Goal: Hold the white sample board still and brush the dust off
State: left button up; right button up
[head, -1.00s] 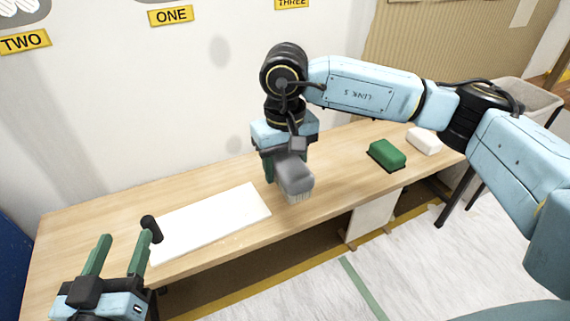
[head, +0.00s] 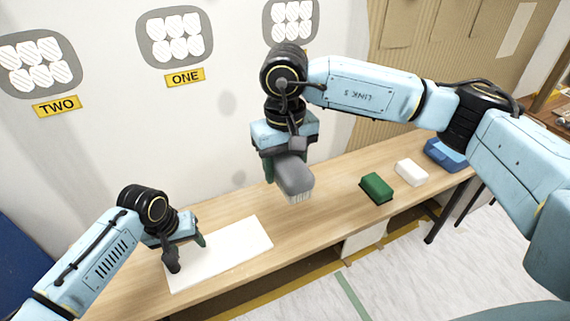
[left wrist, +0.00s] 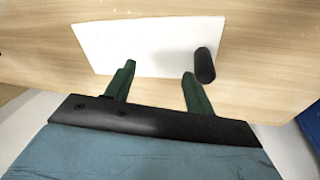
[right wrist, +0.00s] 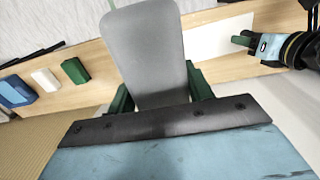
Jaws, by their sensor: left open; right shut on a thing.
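The white sample board (head: 235,248) lies flat on the left part of the bench. A black post (head: 172,261) rises at its left end; in the left wrist view it (left wrist: 205,66) is beside one finger, outside the jaws. My left gripper (head: 186,246) is open and empty above that end of the board, with both fingers (left wrist: 159,78) over its near edge. My right gripper (right wrist: 160,97) is shut on a grey brush (head: 293,176). The brush hangs bristles down, right of the board and apart from it. I cannot clearly make out dust.
A green block (head: 377,187), a white block (head: 411,172) and a blue tray-like item (head: 446,154) are at the right of the wooden bench (head: 325,205). The wall stands behind. The bench between board and green block is clear.

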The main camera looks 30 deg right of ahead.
pick_arm(q)
jog(key=a+r, duration=0.1)
jog(key=w+a+r+n+y+p, duration=0.1)
jog(key=a, duration=0.1)
jog(key=w+a+r+g+y, duration=0.1)
jog(key=a+r, duration=0.1)
jog(key=shift+w+a, duration=0.1)
jog(key=shift+w, duration=0.15)
pick_arm(e)
notch_tip(320, 180, up, 2)
jog(key=shift+r, duration=0.1)
pick_arm(q)
jog(key=shift+a+r+n, duration=0.1)
jog(key=shift+a+n, duration=0.1)
jog(key=shift+n, duration=0.1)
jog(key=shift+a, duration=0.1)
notch_tip(320, 180, down, 12)
jog(key=b, duration=1.3)
jog(key=shift+w, duration=0.1)
pick_arm(e)
notch_tip(320, 180, down, 14)
jog(key=shift+r, duration=0.15)
pick_arm(q)
jog(key=shift+r, duration=0.1)
grip_shut()
grip_release()
